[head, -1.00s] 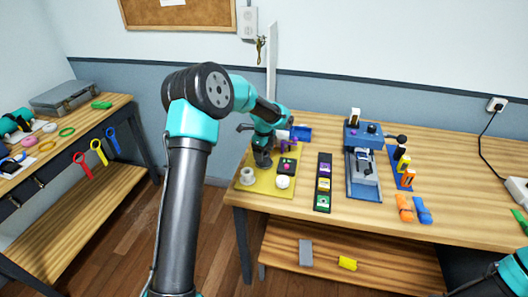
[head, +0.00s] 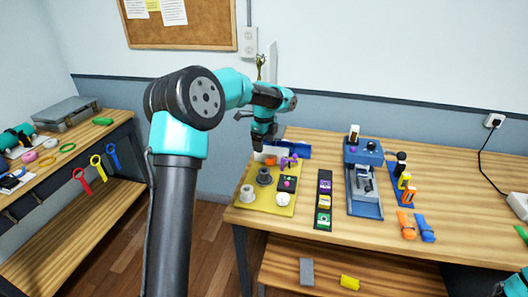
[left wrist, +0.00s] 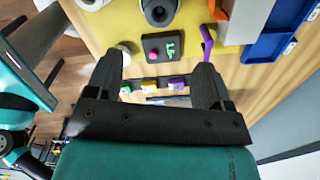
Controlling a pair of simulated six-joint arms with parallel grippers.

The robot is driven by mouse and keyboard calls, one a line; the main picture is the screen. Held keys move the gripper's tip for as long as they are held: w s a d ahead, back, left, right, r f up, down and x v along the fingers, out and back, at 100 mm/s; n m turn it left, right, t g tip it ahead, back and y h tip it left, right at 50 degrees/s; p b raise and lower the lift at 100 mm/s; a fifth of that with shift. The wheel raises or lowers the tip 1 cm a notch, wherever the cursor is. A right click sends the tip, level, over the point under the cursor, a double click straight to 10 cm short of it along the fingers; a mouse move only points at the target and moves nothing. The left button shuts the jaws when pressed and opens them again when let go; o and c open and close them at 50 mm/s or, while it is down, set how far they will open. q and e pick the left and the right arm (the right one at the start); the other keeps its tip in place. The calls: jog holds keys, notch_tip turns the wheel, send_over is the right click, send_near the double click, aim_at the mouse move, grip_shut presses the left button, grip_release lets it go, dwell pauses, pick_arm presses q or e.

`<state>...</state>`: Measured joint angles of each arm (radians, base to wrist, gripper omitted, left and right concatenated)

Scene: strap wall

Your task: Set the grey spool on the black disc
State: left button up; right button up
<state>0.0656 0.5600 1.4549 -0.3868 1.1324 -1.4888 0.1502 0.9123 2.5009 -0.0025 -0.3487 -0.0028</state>
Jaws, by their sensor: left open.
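A dark grey spool (head: 264,176) stands upright on the yellow mat (head: 272,207). It also shows at the top of the left wrist view (left wrist: 159,9), with a dark hole in its middle. Its underside is too small to see clearly, so I cannot tell whether the black disc lies under it; no separate bare disc is clear. A paler spool-like piece (head: 247,194) stands in front and to the left. My left gripper (head: 258,144) is open and empty, above and behind the dark grey spool, apart from it. It also shows in the left wrist view (left wrist: 161,64).
On the mat are a black box with a pink button (head: 287,184), a white round piece (head: 283,200) and a purple piece (head: 289,162). A blue tray (head: 298,149) lies behind. A black rack (head: 324,200) and a blue fixture (head: 363,185) stand to the right.

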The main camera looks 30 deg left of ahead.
pick_arm(q)
jog(key=shift+r, duration=0.35)
dwell(0.4)
